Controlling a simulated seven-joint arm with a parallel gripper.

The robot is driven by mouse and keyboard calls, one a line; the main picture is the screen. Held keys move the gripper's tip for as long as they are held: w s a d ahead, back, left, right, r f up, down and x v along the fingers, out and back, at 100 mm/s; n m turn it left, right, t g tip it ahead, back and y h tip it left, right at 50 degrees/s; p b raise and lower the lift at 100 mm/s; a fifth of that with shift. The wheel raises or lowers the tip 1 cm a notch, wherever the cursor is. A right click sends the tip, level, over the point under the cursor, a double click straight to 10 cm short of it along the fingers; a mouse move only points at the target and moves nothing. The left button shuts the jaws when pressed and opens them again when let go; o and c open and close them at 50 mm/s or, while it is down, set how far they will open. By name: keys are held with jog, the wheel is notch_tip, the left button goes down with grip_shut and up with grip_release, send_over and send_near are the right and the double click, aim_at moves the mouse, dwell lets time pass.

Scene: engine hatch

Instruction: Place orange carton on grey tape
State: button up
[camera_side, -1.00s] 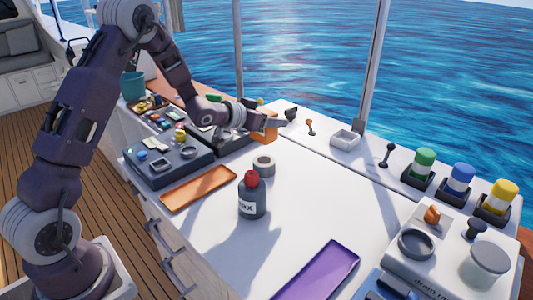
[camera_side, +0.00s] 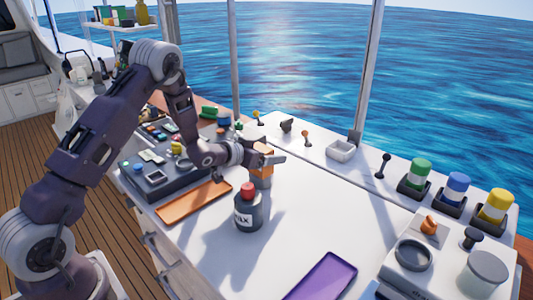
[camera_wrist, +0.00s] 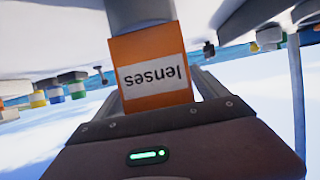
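The orange carton (camera_side: 262,166) is between the fingers of my gripper (camera_side: 268,158), which is shut on it. In the wrist view the carton (camera_wrist: 152,82) shows a white label reading "lenses", upside down in the picture. The grey tape (camera_side: 261,183) is a roll on the white worktop, directly below the carton in the side view. It also shows in the wrist view (camera_wrist: 140,12), right against the carton's underside. Whether the carton's weight rests on it, I cannot tell.
A dark wax bottle (camera_side: 248,212) with a red cap stands just in front of the tape. An orange tray (camera_side: 194,202) lies to the left and a purple tray (camera_side: 322,277) at the front. The worktop right of the tape is clear.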

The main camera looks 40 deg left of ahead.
jog(key=shift+s+r, duration=0.2)
jog(key=shift+r, duration=0.05)
jog(key=s+d+r+g+y, duration=0.2)
jog(key=s+d+r+g, duration=0.15)
jog(key=s+r, duration=1.3)
jog(key=s+d+g+h, duration=0.1)
jog(key=s+d, duration=0.4)
jog(key=s, duration=0.7)
jog(key=s+d+g+h, duration=0.1)
jog(key=s+d+g, duration=0.2)
jog(key=s, duration=1)
jog(key=shift+d+r, duration=0.45)
jog(key=shift+d, duration=0.65)
jog(key=shift+s+g, duration=0.1)
jog(key=shift+g, duration=0.15)
